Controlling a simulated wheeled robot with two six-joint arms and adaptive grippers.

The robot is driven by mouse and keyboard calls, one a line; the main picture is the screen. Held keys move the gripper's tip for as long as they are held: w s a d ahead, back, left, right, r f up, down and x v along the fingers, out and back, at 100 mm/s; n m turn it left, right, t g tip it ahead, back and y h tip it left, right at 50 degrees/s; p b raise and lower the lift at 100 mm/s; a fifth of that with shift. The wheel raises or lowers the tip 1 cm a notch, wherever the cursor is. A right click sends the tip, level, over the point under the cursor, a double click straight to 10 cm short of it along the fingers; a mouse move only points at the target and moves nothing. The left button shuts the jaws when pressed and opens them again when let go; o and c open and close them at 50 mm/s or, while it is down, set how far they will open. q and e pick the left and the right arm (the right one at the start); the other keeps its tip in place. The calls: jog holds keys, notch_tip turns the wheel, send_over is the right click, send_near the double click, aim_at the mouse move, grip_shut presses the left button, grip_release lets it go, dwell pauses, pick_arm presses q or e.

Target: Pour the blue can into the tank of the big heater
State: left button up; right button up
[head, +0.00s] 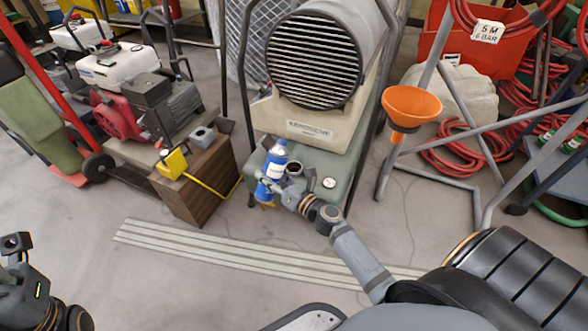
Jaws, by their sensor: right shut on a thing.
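The big heater (315,62) stands at the centre back, with a round black grille and a beige body. Its green tank (328,205) sticks out at the base, with a dark round filler opening (294,168) and a white gauge (329,183) on top. The gripper partly hides the can's lower part.
A wooden box (200,185) with a yellow item (173,163) stands left of the tank. An orange funnel (411,106) sits in a grey metal frame on the right, near red hoses (455,155). A striped floor grating (215,250) lies in front; the floor around it is clear.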

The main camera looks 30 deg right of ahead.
aim_at(261, 185)
jog(key=shift+m+p, duration=0.3)
jog(key=shift+a+f+m, duration=0.1)
jog(key=shift+m, duration=0.6)
jog(key=shift+s+a+f+m+p, duration=0.1)
jog(key=shift+a+f+m+p, duration=0.1)
jog(key=shift+a+m+p, duration=0.3)
jog(key=shift+s+a+r+m+p, duration=0.2)
jog(key=shift+a+m+p, duration=0.25)
jog(key=shift+m, duration=0.55)
jog(key=f+m+b, duration=0.1)
jog(key=f+b, duration=0.1)
jog(key=f, duration=0.1)
jog(key=shift+s+a+f+m, duration=0.15)
jog(key=shift+a+f+m, duration=0.15)
jog(key=shift+a+m, duration=0.1)
jog(key=shift+a+r+m+p, duration=0.15)
jog(key=shift+r+m+p, duration=0.3)
jog(key=shift+r, duration=0.15)
jog(key=shift+s+a+r+m+p, duration=0.1)
jog(key=shift+s+a+m+p, duration=0.05)
jog(key=shift+m+p, duration=0.25)
jog(key=shift+a+r+m+p, duration=0.1)
jog(key=shift+r+m+p, duration=0.2)
jog(key=shift+m+p, duration=0.6)
jog(key=shift+r+m+p, duration=0.85)
jog(key=shift+r+p, duration=0.05)
jog(key=shift+p, duration=0.5)
